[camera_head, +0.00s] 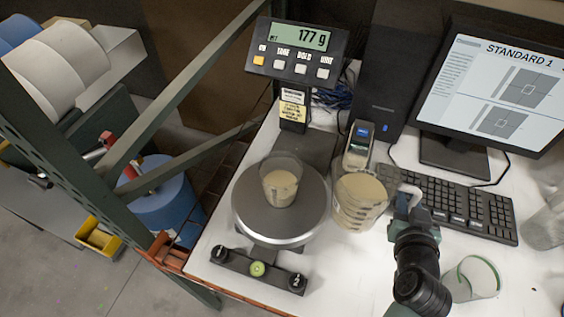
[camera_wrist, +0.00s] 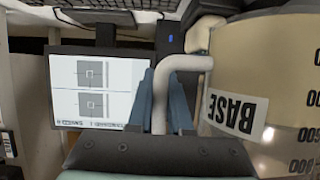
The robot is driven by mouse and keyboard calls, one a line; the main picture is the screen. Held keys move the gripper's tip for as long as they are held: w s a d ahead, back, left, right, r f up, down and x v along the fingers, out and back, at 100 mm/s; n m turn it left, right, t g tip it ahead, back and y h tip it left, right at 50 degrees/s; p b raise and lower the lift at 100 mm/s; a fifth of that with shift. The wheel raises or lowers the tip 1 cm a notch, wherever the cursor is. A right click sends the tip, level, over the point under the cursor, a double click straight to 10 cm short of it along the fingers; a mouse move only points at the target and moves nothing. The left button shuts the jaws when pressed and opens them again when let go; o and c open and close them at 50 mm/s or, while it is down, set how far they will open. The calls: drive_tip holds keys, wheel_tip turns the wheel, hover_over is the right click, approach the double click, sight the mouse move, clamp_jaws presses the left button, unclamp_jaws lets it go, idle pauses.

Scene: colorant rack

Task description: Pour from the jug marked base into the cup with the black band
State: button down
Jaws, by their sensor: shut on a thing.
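The clear jug (camera_head: 358,203) of beige liquid stands out just right of the scale, looking roughly upright. In the wrist view the jug (camera_wrist: 275,80) fills the right side, its BASE label (camera_wrist: 232,112) upside down. My gripper (camera_head: 405,203) is shut on the jug's pale handle, which shows between the blue-grey fingers in the wrist view (camera_wrist: 170,95). I cannot tell if the jug touches the table. A clear cup (camera_head: 280,183) with beige liquid in its lower part sits on the scale pan; its band colour is hard to make out. No stream shows.
The scale (camera_head: 250,225) display (camera_head: 300,38) reads 177 g. A cup with a green band (camera_head: 472,278) stands at the lower right. A keyboard (camera_head: 460,205), a monitor (camera_head: 490,85) and a small handheld device (camera_head: 358,145) lie behind the jug and gripper.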

sight(410, 191)
drive_tip(key=shift+w+a+r+n+h+p, duration=0.1)
drive_tip(key=shift+a+r+n+h+p, duration=0.3)
drive_tip(key=shift+r+p, duration=0.5)
drive_tip(key=shift+w+a+r+n+h+p, duration=0.1)
drive_tip(key=shift+r+n+h+p, duration=0.1)
drive_tip(key=shift+r+n+p, duration=0.45)
drive_tip(key=shift+a+r+n+h+p, duration=0.2)
drive_tip(key=shift+r+n+h+p, duration=0.1)
drive_tip(key=shift+r+p, duration=0.8)
drive_tip(key=a+r+n, duration=0.1)
drive_tip(key=a+r+h, duration=0.1)
drive_tip(key=r, duration=0.1)
drive_tip(key=w+a+r+n, duration=0.1)
drive_tip(key=shift+r+n+h+b, duration=0.2)
drive_tip(key=shift+n+h+b, duration=0.1)
drive_tip(key=shift+n+h, duration=0.1)
drive_tip(key=shift+w+a+r+n+h+p, duration=0.1)
drive_tip(key=shift+a+r+n+h, duration=0.2)
drive_tip(key=shift+r, duration=0.45)
drive_tip(key=shift+a+r+n+h+p, duration=0.15)
drive_tip(key=shift+a+r+n+h, duration=0.2)
drive_tip(key=shift+r, duration=0.45)
drive_tip(key=shift+w+a+r+n+h+p, duration=0.1)
drive_tip(key=shift+a+r+n+h, duration=0.1)
drive_tip(key=shift+r+n, duration=0.4)
idle(1.6)
